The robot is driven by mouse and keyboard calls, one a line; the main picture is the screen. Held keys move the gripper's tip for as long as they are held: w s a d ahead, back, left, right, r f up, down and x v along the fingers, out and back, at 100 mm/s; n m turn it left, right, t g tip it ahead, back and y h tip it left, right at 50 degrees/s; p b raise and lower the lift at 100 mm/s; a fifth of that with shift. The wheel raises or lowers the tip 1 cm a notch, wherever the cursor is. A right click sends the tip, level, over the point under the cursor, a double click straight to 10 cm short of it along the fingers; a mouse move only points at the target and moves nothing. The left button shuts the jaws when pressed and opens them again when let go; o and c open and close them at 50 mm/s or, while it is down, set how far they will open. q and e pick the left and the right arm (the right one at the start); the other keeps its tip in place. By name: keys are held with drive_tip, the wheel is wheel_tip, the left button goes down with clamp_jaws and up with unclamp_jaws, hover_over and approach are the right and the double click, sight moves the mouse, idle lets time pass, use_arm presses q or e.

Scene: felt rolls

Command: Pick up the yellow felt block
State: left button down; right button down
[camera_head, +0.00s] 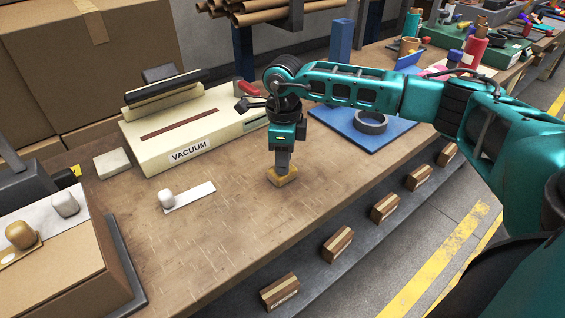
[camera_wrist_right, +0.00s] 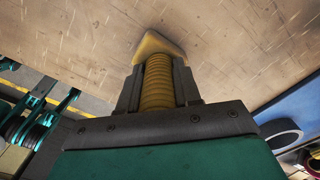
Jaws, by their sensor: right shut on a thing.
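The yellow felt block (camera_head: 283,178) is at the middle of the wooden bench, under my right gripper (camera_head: 282,166). My right gripper points down and is shut on it. In the right wrist view, the block's wide smooth end (camera_wrist_right: 157,45) sticks out past the fingertips of the right gripper (camera_wrist_right: 158,85), and a ribbed yellow part shows between the fingers. The block is at or very close to the bench top; I cannot tell if it touches. My left gripper is not in view.
A cream vacuum sealer (camera_head: 185,140) stands left of my gripper. A white block on a white strip (camera_head: 190,197) lies nearer left. A blue mat (camera_head: 372,138) with a dark ring (camera_head: 371,122) is to the right. Wood blocks (camera_head: 337,244) line the lower ledge. The bench front is clear.

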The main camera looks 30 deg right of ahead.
drive_tip(key=shift+r, duration=0.15)
wheel_tip(320, 180, up, 20)
drive_tip(key=p, duration=0.1)
idle(0.3)
drive_tip(key=c, duration=1.4)
unclamp_jaws()
clamp_jaws()
